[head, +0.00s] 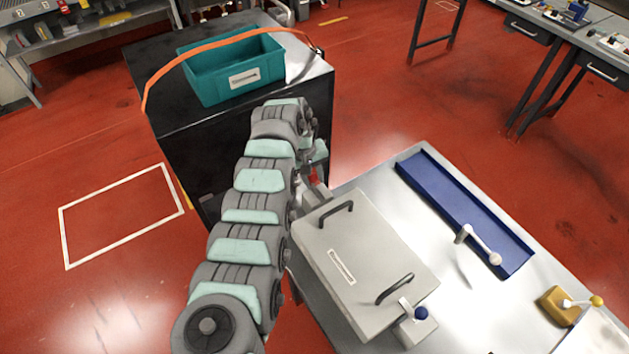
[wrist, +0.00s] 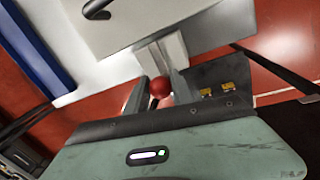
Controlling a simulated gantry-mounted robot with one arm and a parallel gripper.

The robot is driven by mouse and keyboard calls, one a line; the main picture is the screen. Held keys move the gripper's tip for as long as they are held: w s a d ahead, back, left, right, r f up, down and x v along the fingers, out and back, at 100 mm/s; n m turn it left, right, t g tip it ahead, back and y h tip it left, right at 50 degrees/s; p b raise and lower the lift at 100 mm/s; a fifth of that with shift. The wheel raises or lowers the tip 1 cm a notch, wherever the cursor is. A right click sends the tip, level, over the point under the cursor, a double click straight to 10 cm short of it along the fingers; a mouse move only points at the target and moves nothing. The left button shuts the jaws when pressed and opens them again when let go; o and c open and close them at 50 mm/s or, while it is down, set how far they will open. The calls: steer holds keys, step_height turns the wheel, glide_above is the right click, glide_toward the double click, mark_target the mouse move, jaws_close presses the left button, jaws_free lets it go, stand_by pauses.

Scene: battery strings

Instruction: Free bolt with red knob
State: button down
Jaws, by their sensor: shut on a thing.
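The red knob (wrist: 160,87) sits between my gripper's fingers (wrist: 162,90) in the wrist view, and the gripper is shut on it. In the head view the red knob (head: 313,178) shows as a small red patch at the box's far end, beside my wrist. The grey box (head: 350,255) has a closed lid with two dark handles. A pale bracket (wrist: 172,50) stands between the knob and the box. The bolt's shaft is mostly hidden, so I cannot tell how far it is drawn. A second bolt with a blue knob (head: 421,313) is at the box's near end.
A blue tray (head: 465,213) and a white-handled lever (head: 480,245) are on the white table to the right. A yellow-knobbed lever (head: 560,305) stands at the lower right. A teal bin (head: 232,72) with an orange strap sits on a black cabinet behind my arm.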

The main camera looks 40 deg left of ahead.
steer(key=shift+f, duration=0.1)
steer(key=c, duration=1.1)
jaws_free()
steer(key=shift+a, duration=0.1)
step_height(320, 180, up, 11)
steer(key=s, duration=0.2)
steer(key=shift+a+f, duration=0.15)
steer(key=shift+a, duration=0.25)
